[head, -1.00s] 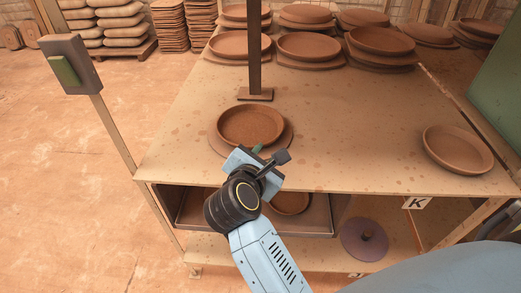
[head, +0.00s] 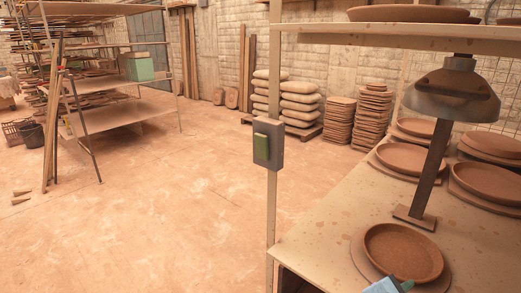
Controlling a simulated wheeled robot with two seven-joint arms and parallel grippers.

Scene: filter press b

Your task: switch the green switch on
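The green switch (head: 262,140) is a green rocker on a grey box (head: 275,152). The box is fixed to a thin upright post (head: 271,215) at the left front corner of the workbench. The rocker faces left and towards me; I cannot tell its on or off position. Of my arms, only a small light blue part of a gripper (head: 384,287) shows at the bottom edge, beside a clay plate and well below and right of the switch. Its fingers are mostly cut off. My other gripper is out of view.
The workbench (head: 335,232) carries clay plates (head: 403,251) and a lamp (head: 452,90) on a dark post. A shelf (head: 400,37) runs above it. The floor (head: 170,215) left of the switch post is open. A rack (head: 125,105) stands at the far left.

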